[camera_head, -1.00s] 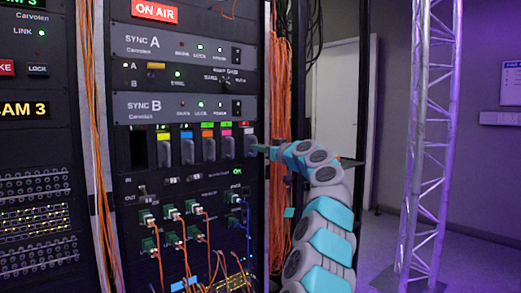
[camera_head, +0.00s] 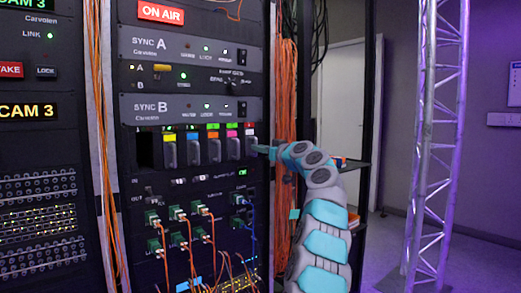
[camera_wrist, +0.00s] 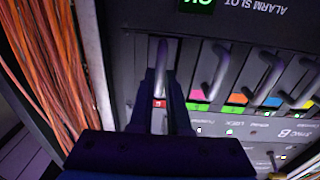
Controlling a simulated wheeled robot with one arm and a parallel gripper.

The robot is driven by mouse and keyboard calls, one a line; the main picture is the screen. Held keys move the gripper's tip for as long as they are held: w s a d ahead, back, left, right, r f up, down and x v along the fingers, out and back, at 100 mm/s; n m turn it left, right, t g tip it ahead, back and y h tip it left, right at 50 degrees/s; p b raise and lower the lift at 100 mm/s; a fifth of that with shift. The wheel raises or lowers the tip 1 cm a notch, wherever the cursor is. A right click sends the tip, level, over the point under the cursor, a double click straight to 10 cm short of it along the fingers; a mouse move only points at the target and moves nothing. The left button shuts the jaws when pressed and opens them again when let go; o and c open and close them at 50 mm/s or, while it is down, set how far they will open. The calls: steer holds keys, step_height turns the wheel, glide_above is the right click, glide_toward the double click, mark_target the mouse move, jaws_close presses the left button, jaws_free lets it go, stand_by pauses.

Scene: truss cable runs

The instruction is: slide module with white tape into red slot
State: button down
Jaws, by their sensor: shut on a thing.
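The module with white tape is at the right end of the row of modules below SYNC B, under a red slot label (camera_head: 249,126). Its grey handle (camera_head: 251,146) stands upright in line with the others. My gripper (camera_head: 262,149) reaches it from the right and is shut on the handle. In the wrist view, which is upside down, the dark fingers (camera_wrist: 161,80) lie on both sides of the handle (camera_wrist: 162,56), just by the red label (camera_wrist: 159,103). The fingers hide much of the module's face. I cannot tell how deep it sits.
Modules with pink (camera_wrist: 197,95), orange (camera_wrist: 237,98), blue (camera_wrist: 272,101) and yellow tape stand beside it. An empty dark slot (camera_head: 143,150) is at the row's left end. Orange cables (camera_head: 287,90) hang close to the right of the rack. A truss (camera_head: 437,130) stands farther right.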

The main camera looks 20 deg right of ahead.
steer(key=c, duration=0.8)
jaws_free()
steer(key=shift+w+a, duration=0.1)
steer(key=shift+a, duration=0.1)
